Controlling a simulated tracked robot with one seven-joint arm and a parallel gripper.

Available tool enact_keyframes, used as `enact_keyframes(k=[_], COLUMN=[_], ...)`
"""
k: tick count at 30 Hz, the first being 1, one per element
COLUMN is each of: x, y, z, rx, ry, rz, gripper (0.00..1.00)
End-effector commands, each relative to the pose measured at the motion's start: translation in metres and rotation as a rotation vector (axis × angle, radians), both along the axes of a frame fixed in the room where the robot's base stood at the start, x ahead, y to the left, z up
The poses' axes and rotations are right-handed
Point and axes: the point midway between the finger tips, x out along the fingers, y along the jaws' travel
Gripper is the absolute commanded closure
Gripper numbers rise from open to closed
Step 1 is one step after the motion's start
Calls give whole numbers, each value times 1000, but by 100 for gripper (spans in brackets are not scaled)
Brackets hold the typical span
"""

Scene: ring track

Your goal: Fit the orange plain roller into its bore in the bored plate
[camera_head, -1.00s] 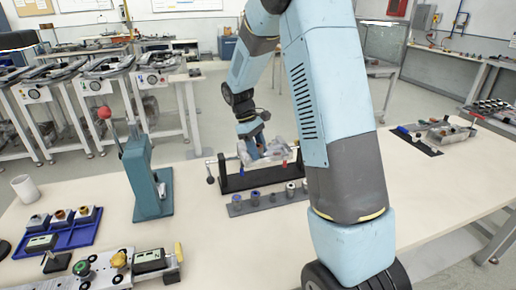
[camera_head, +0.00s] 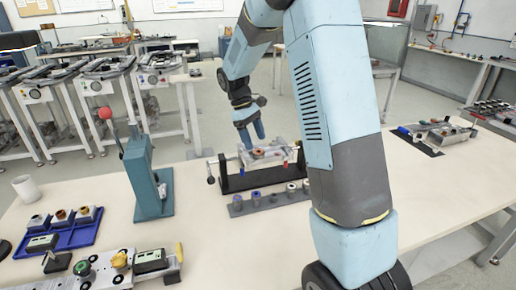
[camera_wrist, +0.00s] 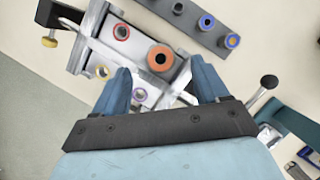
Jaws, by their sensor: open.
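The orange plain roller (camera_wrist: 160,58) has an orange end face with a dark centre hole. It stands at the bored plate (camera_wrist: 140,52), at the place of one bore; I cannot tell how deep it sits. It also shows in the head view (camera_head: 258,153) on top of the plate (camera_head: 276,151). The plate's other bores carry red, yellow and purple rings. My gripper (camera_wrist: 161,72) is open and empty, its blue fingers apart on either side of the roller in the picture. In the head view my gripper (camera_head: 254,138) is above the plate, clear of the roller.
The plate is held in a black stand (camera_head: 232,183) with side knobs. A grey rack (camera_head: 240,207) with several rollers lies in front of it. A teal press (camera_head: 147,178) with a red-knobbed lever and a blue tray (camera_head: 66,232) stand to the left.

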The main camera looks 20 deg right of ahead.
Motion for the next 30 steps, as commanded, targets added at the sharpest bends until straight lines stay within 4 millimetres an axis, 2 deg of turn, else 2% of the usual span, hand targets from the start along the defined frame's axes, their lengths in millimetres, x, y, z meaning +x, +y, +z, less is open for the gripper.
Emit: enact_keyframes(k=[6,13,19,30], x=[11,19,22,22], y=[11,20,23,23], z=[41,72,83,84], rx=[1,1,1,1], ry=[0,6,8,7], rz=[2,1,1,0], gripper=[26,26,26,26])
